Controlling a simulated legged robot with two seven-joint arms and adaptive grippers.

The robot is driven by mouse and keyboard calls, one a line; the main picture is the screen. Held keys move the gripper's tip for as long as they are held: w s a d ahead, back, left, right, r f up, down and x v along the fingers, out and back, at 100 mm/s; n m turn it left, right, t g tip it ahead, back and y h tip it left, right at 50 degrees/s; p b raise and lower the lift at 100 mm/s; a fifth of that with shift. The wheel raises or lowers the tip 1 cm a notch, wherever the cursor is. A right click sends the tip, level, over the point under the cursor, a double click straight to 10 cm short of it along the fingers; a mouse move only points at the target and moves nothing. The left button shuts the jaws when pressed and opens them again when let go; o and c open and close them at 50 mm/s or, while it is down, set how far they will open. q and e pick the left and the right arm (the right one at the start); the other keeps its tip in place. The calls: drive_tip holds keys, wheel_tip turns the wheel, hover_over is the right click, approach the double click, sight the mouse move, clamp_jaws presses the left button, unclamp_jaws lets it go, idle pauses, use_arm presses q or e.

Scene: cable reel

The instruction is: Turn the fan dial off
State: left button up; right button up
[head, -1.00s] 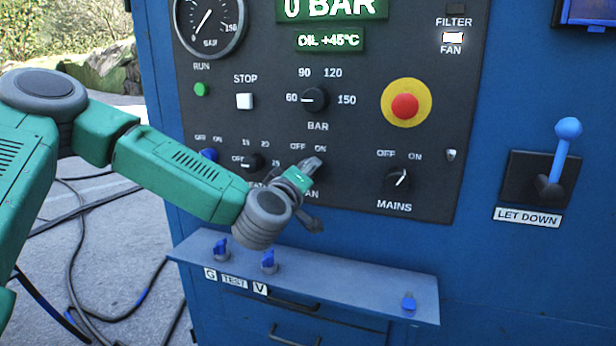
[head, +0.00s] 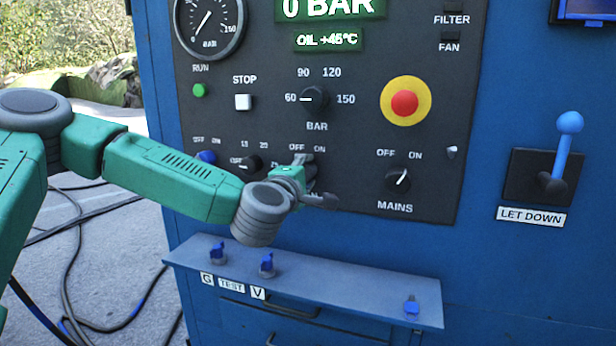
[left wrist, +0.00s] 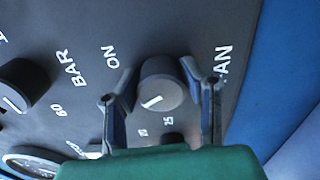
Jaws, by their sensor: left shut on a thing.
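The fan dial (left wrist: 162,84) is a dark round knob with a white pointer mark. In the left wrist view the mark points to the lower left, away from the ON label and toward the side where OFF stands. My left gripper (left wrist: 160,92) is shut on the dial, one finger on each side. In the head view my left gripper (head: 308,180) covers most of the dial, and the OFF and ON labels show just above it. The FAN lamp (head: 450,36) at the upper right is dark. My right gripper is not in view.
The mains dial (head: 398,180) sits right of my gripper, below the red emergency button (head: 404,103). The BAR dial (head: 313,98) is above. A small dial (head: 247,163) is close on the left. A ledge (head: 345,283) juts out below.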

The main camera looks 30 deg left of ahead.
use_arm(q)
drive_tip(key=shift+s+f, duration=0.1)
drive_tip(key=shift+f, duration=0.3)
drive_tip(key=o, duration=1.1)
drive_tip(key=shift+c, duration=0.2)
drive_tip(key=shift+o, duration=0.4)
drive_tip(key=shift+a+r, duration=0.1)
drive_tip(key=shift+a, duration=0.05)
drive_tip(key=shift+r, duration=0.1)
drive_tip(key=v, duration=0.7)
drive_tip(key=shift+s, duration=0.2)
